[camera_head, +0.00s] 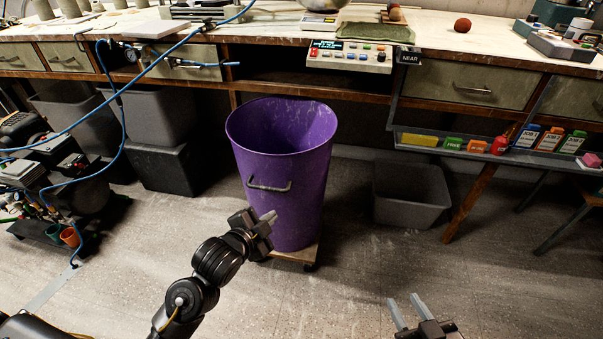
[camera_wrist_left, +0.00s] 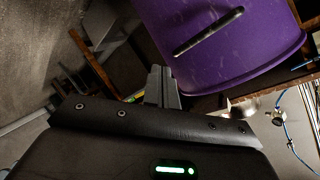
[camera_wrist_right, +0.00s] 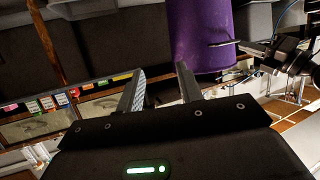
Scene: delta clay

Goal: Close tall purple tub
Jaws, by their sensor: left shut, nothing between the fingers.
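The tall purple tub (camera_head: 290,180) stands upright on a low wheeled wooden dolly (camera_head: 297,252) in front of the bench. Its top is open and I see into its dark inside; no lid shows on it. A dark handle (camera_head: 269,186) is on its front. My left gripper (camera_head: 268,217) is shut and empty, in front of the tub's lower front. In the left wrist view the tub (camera_wrist_left: 225,45) and handle lie just beyond the closed fingers. I cannot tell whether they touch. My right gripper (camera_head: 407,310) is open and empty, low at the right, apart from the tub.
A long bench (camera_head: 440,40) runs behind the tub, its edge near the rim. Grey bins (camera_head: 411,194) stand on the floor at right and left. Blue hoses (camera_head: 123,130) and machinery are at left. Floor at front right is clear.

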